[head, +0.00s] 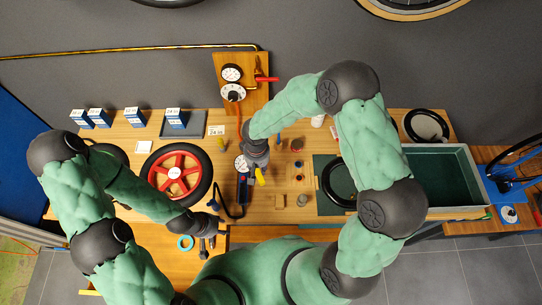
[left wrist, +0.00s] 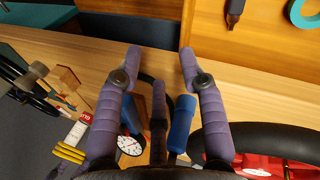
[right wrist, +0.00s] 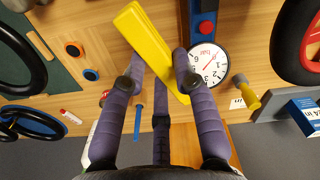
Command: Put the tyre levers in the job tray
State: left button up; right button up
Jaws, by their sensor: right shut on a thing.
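A yellow tyre lever (right wrist: 145,42) is held between the fingertips of my right gripper (right wrist: 160,62); it slants across the right wrist view. In the head view the lever (head: 260,177) shows as a small yellow piece below my right gripper (head: 258,165), over the middle of the bench. My left gripper (left wrist: 162,58) is open and empty, its fingertips apart over the wooden front edge; it also shows in the head view (head: 211,228). A flat grey tray (head: 184,126) lies at the back of the bench; I cannot tell for certain that it is the job tray.
A red wheel (head: 176,172) lies left of centre. A round dial (right wrist: 208,65) and a blue tool with a red knob (right wrist: 206,28) are close to the lever. Blue boxes (head: 98,117) stand at the back left. A large green-lined bin (head: 448,178) is at right.

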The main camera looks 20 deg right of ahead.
jog(key=w+d+f, duration=0.3)
jog(key=w+d, duration=0.1)
jog(key=d, duration=0.1)
send_over(274, 164)
jog(key=f, duration=0.4)
jog(key=shift+s+a+f+b, duration=0.1)
jog(key=shift+a+f+b, duration=0.2)
jog(key=shift+f, duration=0.1)
jog(key=shift+d+f, duration=0.25)
jog(key=shift+f, duration=0.05)
pick_arm(q)
jog(key=shift+w+f+b, duration=0.15)
jog(key=shift+f+b, duration=0.35)
jog(key=shift+f, duration=0.25)
pick_arm(e)
jog(key=f, duration=0.3)
jog(key=shift+w+f, duration=0.1)
jog(key=shift+w, duration=0.15)
jog(key=shift+s, duration=0.1)
